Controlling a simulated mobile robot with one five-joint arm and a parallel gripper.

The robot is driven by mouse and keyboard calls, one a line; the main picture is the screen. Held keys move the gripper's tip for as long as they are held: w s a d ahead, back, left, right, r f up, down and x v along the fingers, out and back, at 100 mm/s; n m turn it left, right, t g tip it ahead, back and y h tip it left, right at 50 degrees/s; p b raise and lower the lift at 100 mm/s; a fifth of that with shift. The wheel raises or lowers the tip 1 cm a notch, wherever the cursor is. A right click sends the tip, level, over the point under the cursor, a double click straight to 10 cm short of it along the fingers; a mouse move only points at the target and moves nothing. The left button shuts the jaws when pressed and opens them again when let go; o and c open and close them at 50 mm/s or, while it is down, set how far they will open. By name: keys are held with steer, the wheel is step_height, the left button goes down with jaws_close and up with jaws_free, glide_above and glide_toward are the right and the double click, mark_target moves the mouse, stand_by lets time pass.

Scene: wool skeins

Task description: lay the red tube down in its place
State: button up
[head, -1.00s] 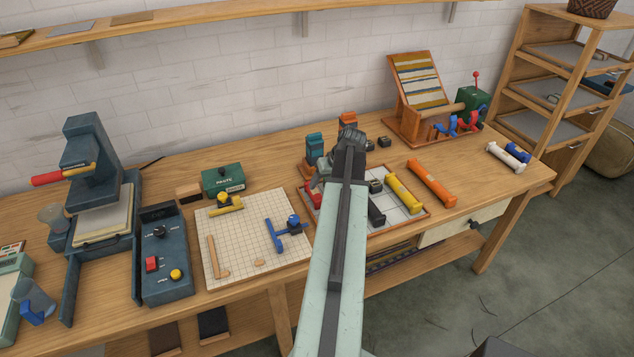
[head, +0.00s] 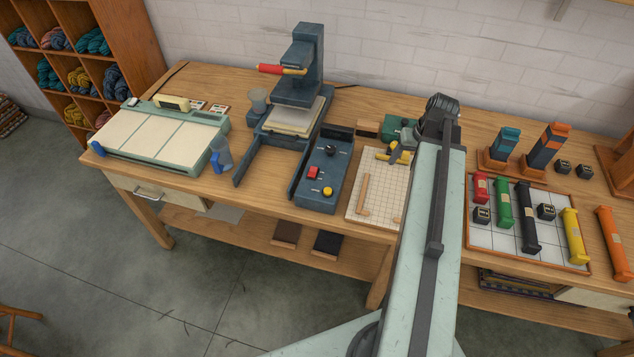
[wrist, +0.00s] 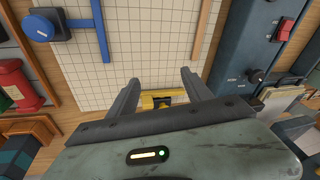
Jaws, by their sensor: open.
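The red tube (head: 481,189) lies at the left end of the shallow wood-rimmed tray (head: 562,267), left of the green tube (head: 503,204). Part of the red tube also shows at the left edge of the wrist view (wrist: 17,84). My gripper (wrist: 162,84) is open, with nothing between its fingertips but the white grid board (wrist: 150,45) below. A yellow-handled piece (wrist: 160,101) shows behind the fingertips. The red tube is off to the left of my gripper in the wrist view.
The tray also holds a black tube (head: 527,217), a yellow tube (head: 574,236) and small dark blocks. An orange tube (head: 614,243) lies right of it. Two stands with stacked blocks (head: 503,147) are behind. A dark control box (head: 323,175) and a press (head: 302,78) stand left of the board.

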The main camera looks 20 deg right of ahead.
steer(key=w+a+n+g+h, duration=0.1)
steer(key=a+n, duration=0.3)
steer(key=a, duration=3)
steer(key=shift+w+a+f+g, duration=0.2)
steer(key=shift+w+f+g, duration=0.15)
steer(key=shift+w+g, duration=0.4)
steer(key=shift+s, duration=0.1)
